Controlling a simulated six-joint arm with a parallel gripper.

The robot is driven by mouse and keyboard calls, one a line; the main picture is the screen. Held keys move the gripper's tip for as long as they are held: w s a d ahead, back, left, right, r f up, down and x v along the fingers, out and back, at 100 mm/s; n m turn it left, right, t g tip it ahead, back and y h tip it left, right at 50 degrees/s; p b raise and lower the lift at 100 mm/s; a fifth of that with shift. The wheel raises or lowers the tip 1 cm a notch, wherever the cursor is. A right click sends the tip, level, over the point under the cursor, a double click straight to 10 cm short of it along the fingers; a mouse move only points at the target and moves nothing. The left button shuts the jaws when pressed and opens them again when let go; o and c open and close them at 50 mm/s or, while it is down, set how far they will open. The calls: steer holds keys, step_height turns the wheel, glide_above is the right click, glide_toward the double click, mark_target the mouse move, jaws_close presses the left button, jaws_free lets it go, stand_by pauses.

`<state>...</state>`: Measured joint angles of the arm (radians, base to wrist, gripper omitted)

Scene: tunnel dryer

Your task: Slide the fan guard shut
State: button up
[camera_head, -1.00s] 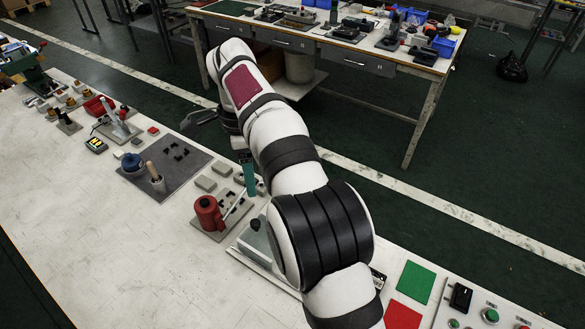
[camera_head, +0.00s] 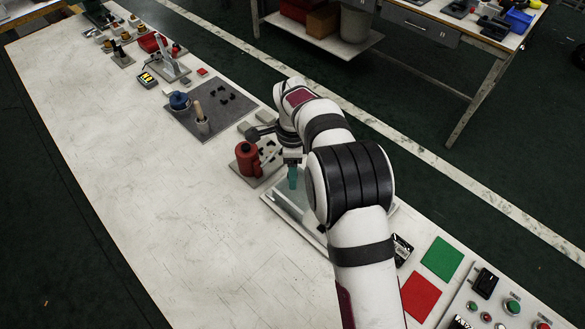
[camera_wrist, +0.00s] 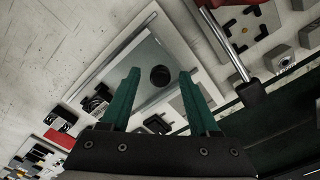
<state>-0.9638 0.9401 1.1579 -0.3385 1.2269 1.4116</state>
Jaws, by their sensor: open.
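The fan guard looks to be the flat grey plate (camera_wrist: 145,62) with a round black knob (camera_wrist: 160,76), lying in a pale frame with rails (camera_wrist: 112,54). In the head view the frame (camera_head: 278,208) lies near the bench's far edge, partly hidden by my arm. My gripper (camera_wrist: 160,72) is open, its two teal fingers apart. In the wrist view the knob appears between the fingertips, with gaps on both sides. In the head view my gripper (camera_head: 293,180) points down over the plate. I cannot tell its exact height above the knob.
A red cylinder (camera_head: 247,160) on a grey base stands just left of the frame. A metal rod (camera_wrist: 224,42) with a black end shows beside the frame. Green (camera_head: 442,259) and red (camera_head: 420,298) squares lie to the right. The near bench top (camera_head: 190,220) is clear.

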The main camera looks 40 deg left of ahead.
jaws_close()
stand_by(1.3)
